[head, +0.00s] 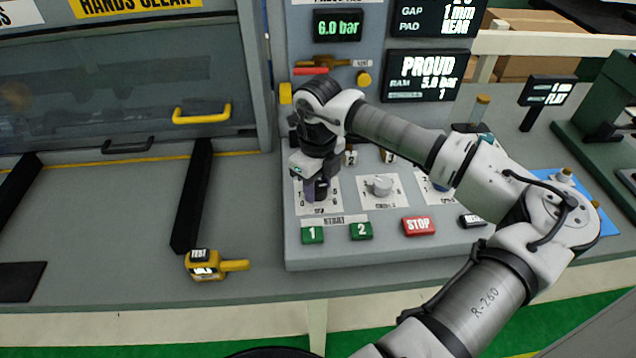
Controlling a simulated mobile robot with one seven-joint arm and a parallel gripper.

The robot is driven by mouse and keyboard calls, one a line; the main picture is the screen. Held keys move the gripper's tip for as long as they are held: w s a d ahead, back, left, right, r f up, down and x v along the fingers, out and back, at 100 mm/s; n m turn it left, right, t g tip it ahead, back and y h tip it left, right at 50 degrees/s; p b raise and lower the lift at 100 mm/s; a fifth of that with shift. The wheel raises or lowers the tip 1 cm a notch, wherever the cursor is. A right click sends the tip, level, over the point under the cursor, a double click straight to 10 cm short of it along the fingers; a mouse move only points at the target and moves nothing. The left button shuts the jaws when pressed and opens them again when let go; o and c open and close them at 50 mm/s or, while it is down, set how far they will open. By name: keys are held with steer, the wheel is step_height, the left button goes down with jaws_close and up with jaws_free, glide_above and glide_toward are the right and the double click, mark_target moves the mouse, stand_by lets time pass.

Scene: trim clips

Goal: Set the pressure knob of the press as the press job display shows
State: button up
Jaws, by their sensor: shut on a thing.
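My gripper (316,188) points down at the left dial plate (301,199) of the press panel and is shut on the dark knob there. The gripper mostly hides the knob, and I cannot read its setting; a few scale digits show around it. The plate's label is too small to read. A green readout (337,26) above shows 6.0 bar. A black display (422,75) to the right reads PROUD, with 5.0 bar and a 1 below; part of its text is unclear.
A second dial plate with a pale grey knob (380,185) is just right of my gripper. Green buttons 1 (312,235) and 2 (361,231) and a red STOP button (419,226) lie in front. A yellow tester (207,265) lies on the bench at left.

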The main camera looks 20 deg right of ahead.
steer(key=shift+f+n+b, duration=0.1)
steer(key=shift+n+b, duration=0.2)
steer(key=shift+b, duration=0.35)
steer(key=shift+f+b, duration=0.1)
steer(key=shift+b, duration=0.3)
steer(key=n+b, duration=0.2)
steer(key=b, duration=0.1)
steer(key=shift+n, duration=0.3)
steer(key=shift+r+n+b, duration=0.2)
steer(key=shift+n+b, duration=1.65)
steer(key=shift+n, duration=0.35)
steer(key=o, duration=1)
steer(key=shift+r, duration=0.1)
